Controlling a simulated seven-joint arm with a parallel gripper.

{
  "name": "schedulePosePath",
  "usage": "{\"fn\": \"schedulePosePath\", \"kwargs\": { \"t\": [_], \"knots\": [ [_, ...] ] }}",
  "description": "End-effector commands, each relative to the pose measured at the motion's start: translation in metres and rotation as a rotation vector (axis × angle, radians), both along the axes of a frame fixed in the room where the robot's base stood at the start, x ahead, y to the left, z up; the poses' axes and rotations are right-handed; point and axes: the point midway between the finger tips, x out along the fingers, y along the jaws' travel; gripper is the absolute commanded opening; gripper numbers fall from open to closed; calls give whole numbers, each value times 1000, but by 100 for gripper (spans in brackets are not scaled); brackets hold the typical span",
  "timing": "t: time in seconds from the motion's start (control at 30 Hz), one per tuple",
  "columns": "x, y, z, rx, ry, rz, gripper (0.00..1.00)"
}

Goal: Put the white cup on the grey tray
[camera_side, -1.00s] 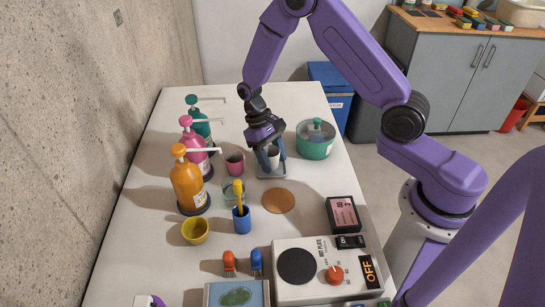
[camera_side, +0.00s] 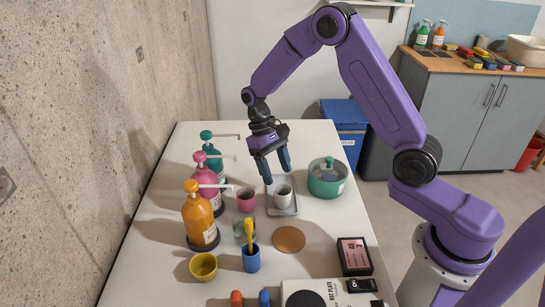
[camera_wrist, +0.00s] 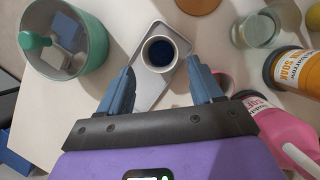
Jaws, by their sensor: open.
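The white cup (camera_side: 283,196) stands upright on the grey tray (camera_side: 284,211) in the side view. In the wrist view the cup (camera_wrist: 160,53) has a dark blue inside, and the tray (camera_wrist: 148,96) shows around and below it. My gripper (camera_side: 277,178) is open and empty, above and behind the cup, apart from it. In the wrist view its two blue fingers (camera_wrist: 162,84) are spread, with the cup beyond their tips.
A brown coaster (camera_side: 289,239) lies in front. A blue cup (camera_side: 250,258) holds a yellow-handled tool.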

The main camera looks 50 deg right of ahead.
Motion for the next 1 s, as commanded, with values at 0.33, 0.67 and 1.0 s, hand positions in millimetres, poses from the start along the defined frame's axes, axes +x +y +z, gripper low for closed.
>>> {"fn": "schedulePosePath", "kwargs": {
  "t": [0.33,0.67,1.0],
  "knots": [
    [14,0,33,-1,1,0,65],
    [0,12,47,4,-32,79,65],
    [-72,42,85,38,-147,380,65]
  ]
}}
